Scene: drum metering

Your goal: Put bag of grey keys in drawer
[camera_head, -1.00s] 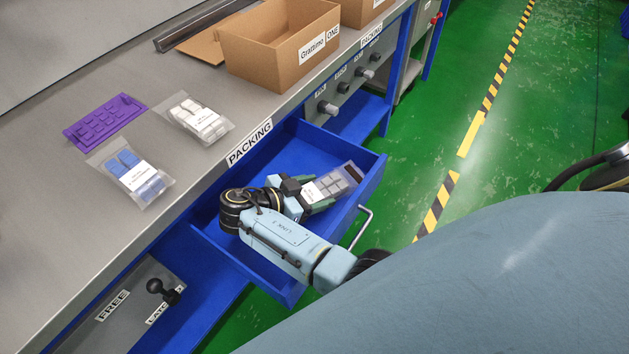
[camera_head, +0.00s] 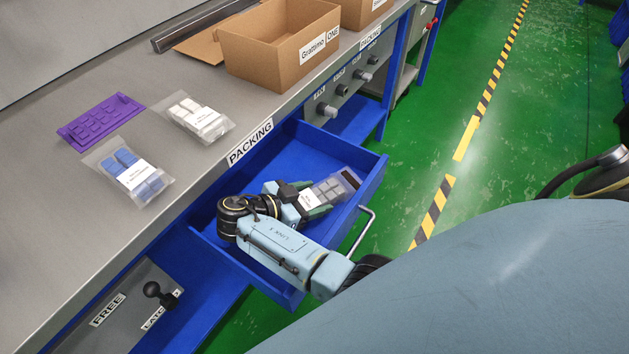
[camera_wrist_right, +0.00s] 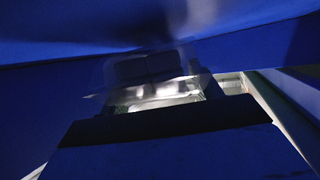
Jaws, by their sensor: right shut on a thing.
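The bag of grey keys (camera_head: 333,187) is a clear bag with grey keys and a white label, inside the open blue drawer (camera_head: 366,183) in the head view. My right gripper (camera_head: 309,196) is shut on the label end of the bag, low within the drawer walls. Whether the bag touches the drawer floor cannot be told. In the right wrist view, a dark, blurred picture shows part of the bag (camera_wrist_right: 155,92) close to blue drawer surfaces. The gripper's fingers partly hide the bag's near end. My left gripper is not in view.
A bag of blue keys (camera_head: 130,172), a bag of white keys (camera_head: 195,118) and a purple tray (camera_head: 100,122) lie on the grey bench. Cardboard boxes (camera_head: 265,60) stand at the back. The drawer handle (camera_head: 364,230) sticks out over the green floor.

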